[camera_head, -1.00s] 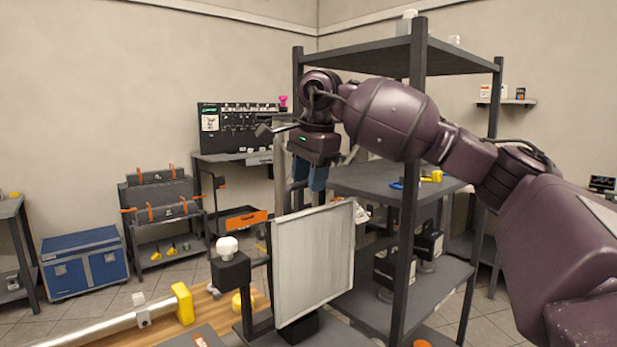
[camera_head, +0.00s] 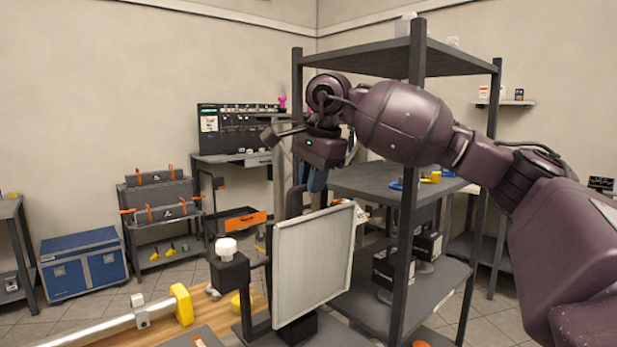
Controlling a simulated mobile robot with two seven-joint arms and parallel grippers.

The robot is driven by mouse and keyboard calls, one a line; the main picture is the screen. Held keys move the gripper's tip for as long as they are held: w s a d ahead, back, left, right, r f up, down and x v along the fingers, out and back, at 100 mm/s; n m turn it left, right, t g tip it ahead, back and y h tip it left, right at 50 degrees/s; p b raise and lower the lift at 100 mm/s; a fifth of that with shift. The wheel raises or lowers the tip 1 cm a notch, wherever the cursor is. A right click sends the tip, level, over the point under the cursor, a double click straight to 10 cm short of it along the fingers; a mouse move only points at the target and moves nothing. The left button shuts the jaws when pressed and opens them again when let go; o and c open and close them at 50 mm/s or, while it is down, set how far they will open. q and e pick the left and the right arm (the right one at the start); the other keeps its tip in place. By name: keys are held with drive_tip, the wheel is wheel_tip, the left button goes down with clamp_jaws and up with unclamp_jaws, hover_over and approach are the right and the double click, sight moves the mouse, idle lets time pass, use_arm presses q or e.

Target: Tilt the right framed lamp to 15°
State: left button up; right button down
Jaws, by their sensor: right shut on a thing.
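The right framed lamp is a pale flat panel (camera_head: 313,262) in a thin light frame, mounted on a dark stand near the lower middle of the head view. It stands close to upright; I cannot read its exact angle. My right gripper (camera_head: 313,184) reaches over from the right and points down just above and behind the panel's top edge. My left gripper is not in view.
A dark box with a white knob (camera_head: 226,248) stands left of the panel. A metal tube with a yellow end (camera_head: 182,304) lies on the wooden bench. A dark shelf rack (camera_head: 417,170) stands close behind and right of the panel, near my right arm.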

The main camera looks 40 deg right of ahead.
drive_tip(key=shift+s+d+f+t, duration=0.1)
drive_tip(key=shift+s+f+t, duration=0.25)
drive_tip(key=shift+s, duration=0.25)
drive_tip(key=shift+s+d+f+t, duration=0.1)
drive_tip(key=shift+s+f+t, duration=0.1)
drive_tip(key=shift+s+t, duration=0.25)
drive_tip(key=shift+s+b, duration=0.35)
drive_tip(key=shift+s, duration=0.15)
drive_tip(key=c, duration=1.1)
unclamp_jaws()
drive_tip(key=shift+a+r, duration=0.1)
drive_tip(key=p+v, duration=0.1)
drive_tip(key=v, duration=0.9)
drive_tip(key=shift+s+r, duration=0.2)
drive_tip(key=shift+s, duration=0.15)
